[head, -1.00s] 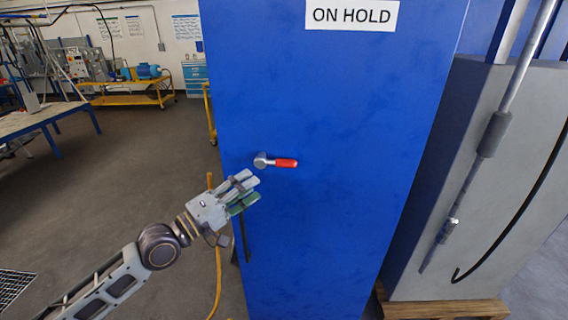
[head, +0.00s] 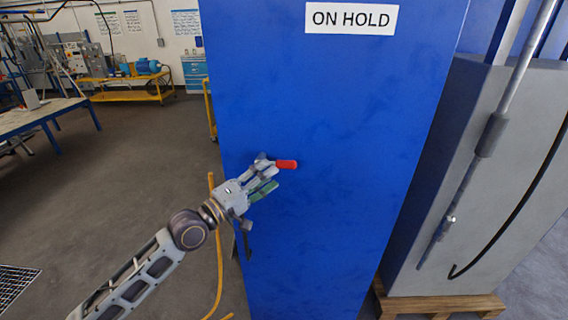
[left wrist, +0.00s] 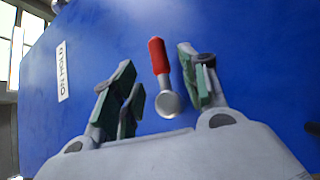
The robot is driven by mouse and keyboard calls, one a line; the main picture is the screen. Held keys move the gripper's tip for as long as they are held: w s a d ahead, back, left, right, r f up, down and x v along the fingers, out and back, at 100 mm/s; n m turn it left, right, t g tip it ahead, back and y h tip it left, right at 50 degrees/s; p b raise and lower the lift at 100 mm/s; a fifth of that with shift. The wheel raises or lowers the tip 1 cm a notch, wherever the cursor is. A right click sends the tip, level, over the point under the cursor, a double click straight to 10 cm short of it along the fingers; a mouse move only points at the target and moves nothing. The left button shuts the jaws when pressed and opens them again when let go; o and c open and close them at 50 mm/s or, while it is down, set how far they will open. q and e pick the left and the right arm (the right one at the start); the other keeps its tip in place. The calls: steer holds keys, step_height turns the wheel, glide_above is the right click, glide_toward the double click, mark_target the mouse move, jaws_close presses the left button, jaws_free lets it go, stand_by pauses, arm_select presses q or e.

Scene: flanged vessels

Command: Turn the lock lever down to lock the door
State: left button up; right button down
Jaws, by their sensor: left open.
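The lock lever (head: 286,164) has a red grip and a metal hub, and sits on the blue door (head: 320,230). In the head view it points sideways to the right, level. My left gripper (head: 272,178) is open at the lever, its fingers partly covering the hub. In the left wrist view the lever (left wrist: 159,58) lies between the two open fingers of my left gripper (left wrist: 160,88), with the hub nearest the palm. I cannot tell whether a finger touches it. My right gripper is not in view.
An "ON HOLD" sign (head: 351,18) is on the door above the lever. A black handle (head: 247,240) is below the gripper. A grey cabinet (head: 490,180) on a wooden pallet (head: 440,304) stands to the right.

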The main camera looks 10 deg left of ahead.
mark_target(280, 167)
arm_select(q)
steer(key=shift+p+x, duration=0.95)
steer(key=shift+x, duration=2.4)
jaws_close()
